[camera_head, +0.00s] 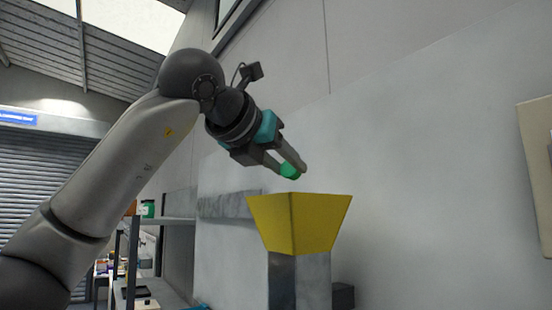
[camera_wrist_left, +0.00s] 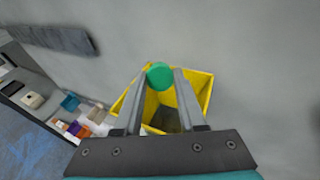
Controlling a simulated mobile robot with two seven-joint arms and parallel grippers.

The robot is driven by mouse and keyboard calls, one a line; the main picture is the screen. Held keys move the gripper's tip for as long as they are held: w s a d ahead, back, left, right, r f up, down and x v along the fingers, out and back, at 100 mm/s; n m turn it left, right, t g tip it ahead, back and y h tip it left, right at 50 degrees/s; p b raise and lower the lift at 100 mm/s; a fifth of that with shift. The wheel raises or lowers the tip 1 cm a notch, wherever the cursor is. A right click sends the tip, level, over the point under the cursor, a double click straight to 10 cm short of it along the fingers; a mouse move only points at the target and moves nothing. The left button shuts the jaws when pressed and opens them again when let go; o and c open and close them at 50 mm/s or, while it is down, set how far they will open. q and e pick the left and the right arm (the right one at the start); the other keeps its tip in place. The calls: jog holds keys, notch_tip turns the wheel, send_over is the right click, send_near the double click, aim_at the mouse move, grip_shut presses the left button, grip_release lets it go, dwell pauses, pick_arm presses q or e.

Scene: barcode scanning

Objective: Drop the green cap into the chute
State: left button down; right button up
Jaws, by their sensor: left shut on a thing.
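The green cap (camera_head: 289,170) is held between the fingertips of my left gripper (camera_head: 294,167), which is shut on it. In the left wrist view the round green cap (camera_wrist_left: 160,76) sits at the ends of the two fingers. The chute (camera_head: 300,222) has a yellow funnel top on a grey column. The cap shows just above the funnel's rim in the head view. In the left wrist view the funnel (camera_wrist_left: 205,90) opens behind and below the fingers, with a dark inside. My right gripper is in neither view.
A shelf (camera_head: 170,220) with a green item (camera_head: 148,209) stands left of the chute. A pale wall (camera_head: 420,160) lies behind the chute. In the left wrist view, several small items (camera_wrist_left: 75,128) lie at the lower left.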

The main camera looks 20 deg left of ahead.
pick_arm(q)
jog(key=shift+c, duration=2)
grip_release()
jog(key=shift+s, duration=0.1)
jog(key=shift+s+a+r, duration=0.15)
jog(key=shift+s, duration=0.15)
jog(key=b+v, duration=0.3)
jog(key=v, duration=1.1)
jog(key=shift+s+b, duration=0.15)
jog(key=shift+b, duration=0.15)
